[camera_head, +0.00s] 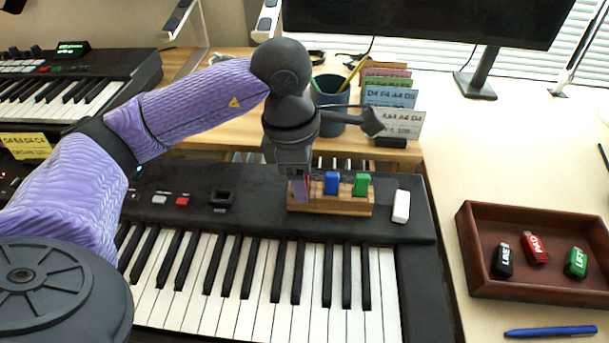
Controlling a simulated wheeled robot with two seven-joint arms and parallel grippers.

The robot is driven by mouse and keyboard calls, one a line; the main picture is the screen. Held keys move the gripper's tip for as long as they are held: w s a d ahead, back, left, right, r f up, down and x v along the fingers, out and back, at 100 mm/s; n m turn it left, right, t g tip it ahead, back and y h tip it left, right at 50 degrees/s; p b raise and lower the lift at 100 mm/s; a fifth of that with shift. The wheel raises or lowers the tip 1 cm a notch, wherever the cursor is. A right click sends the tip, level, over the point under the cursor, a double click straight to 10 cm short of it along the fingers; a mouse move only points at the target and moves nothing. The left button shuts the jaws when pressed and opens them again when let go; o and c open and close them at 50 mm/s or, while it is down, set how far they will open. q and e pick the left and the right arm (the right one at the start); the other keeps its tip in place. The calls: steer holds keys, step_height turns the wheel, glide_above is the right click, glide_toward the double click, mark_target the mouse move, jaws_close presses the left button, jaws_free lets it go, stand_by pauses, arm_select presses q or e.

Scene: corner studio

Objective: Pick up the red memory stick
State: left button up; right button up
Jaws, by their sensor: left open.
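A red memory stick (535,248) with white lettering lies in the brown tray (470,225) at the right, between a black stick (503,260) and a green stick (576,262). A wooden block (340,207) on the keyboard holds an upright blue stick (332,183) and green stick (361,185). My left gripper (297,178) points down over the block's left end and is open. A reddish-purple piece (300,192) shows just below it, mostly hidden; I cannot tell whether the fingers touch it. My right gripper is out of view.
A white stick (401,206) lies on the black keyboard (415,290) right of the block. Behind stand a pencil cup (331,100), upright cards (390,95) and a monitor (425,20). A blue pen (550,331) lies before the tray. The desk's right part is largely clear.

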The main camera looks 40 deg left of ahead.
arm_select(q)
steer(key=shift+r, duration=0.15)
steer(key=shift+c, duration=0.8)
jaws_close()
